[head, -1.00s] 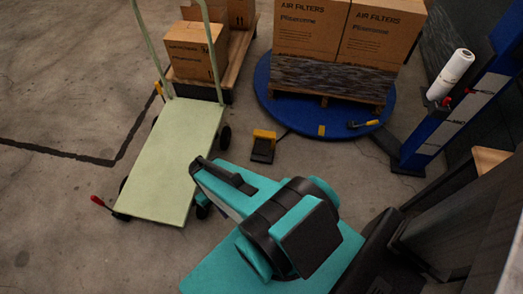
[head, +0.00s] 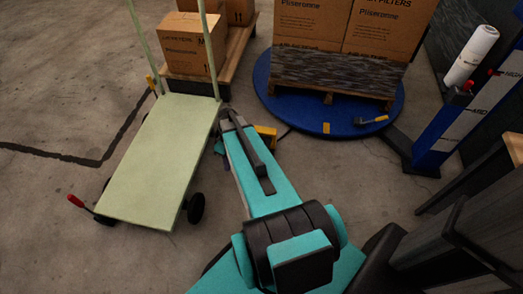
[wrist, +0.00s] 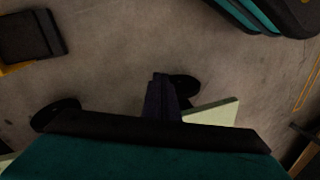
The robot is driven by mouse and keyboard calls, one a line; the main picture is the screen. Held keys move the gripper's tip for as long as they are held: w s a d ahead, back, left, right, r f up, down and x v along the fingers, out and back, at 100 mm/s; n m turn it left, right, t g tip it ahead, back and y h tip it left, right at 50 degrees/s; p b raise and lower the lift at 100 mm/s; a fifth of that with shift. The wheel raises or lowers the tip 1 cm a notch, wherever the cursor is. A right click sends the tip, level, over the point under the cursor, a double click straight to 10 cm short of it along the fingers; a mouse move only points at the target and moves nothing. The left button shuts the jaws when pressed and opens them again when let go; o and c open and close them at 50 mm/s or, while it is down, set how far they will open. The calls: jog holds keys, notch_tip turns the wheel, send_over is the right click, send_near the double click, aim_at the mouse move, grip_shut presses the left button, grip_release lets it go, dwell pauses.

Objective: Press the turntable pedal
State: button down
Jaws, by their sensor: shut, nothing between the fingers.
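The pedal (head: 266,133), black with a yellow guard, is on the floor in front of the blue turntable (head: 290,117). In the head view my arm covers most of it, leaving some yellow in sight. In the wrist view the black pedal (wrist: 32,35) lies at the upper left, with yellow along its lower edge. My gripper (wrist: 162,80) shows in the wrist view as dark fingers, shut and empty, to the right of the pedal and apart from it in the picture.
A pale green cart (head: 160,160) stands left of my arm, close to it. Boxes on a pallet (head: 340,85) rest on the turntable. A blue post (head: 440,130) and a white film roll (head: 471,55) are at the right. Another box (head: 188,45) stands behind the cart.

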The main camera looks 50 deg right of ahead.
jog(key=w+d+n+t+b, duration=0.1)
jog(key=d+t+b, duration=0.1)
jog(key=d+b, duration=0.5)
jog(key=d+f+n+t+h+b, duration=0.1)
jog(key=d+b, duration=0.6)
jog(key=d, duration=1.3)
jog(key=shift+w+d+f+n+t+b, duration=0.3)
jog(key=shift+w+n+t+b, duration=0.1)
jog(key=shift+n+t, duration=0.1)
jog(key=shift+f, duration=0.2)
jog(key=b+x, duration=0.5)
jog(key=x, duration=0.6)
jog(key=shift+s+f, duration=0.15)
jog(key=shift+f, duration=0.15)
jog(key=shift+f+b, duration=0.45)
jog(key=shift+f, duration=0.65)
jog(key=shift+s+d, duration=0.15)
jog(key=shift+s, duration=0.1)
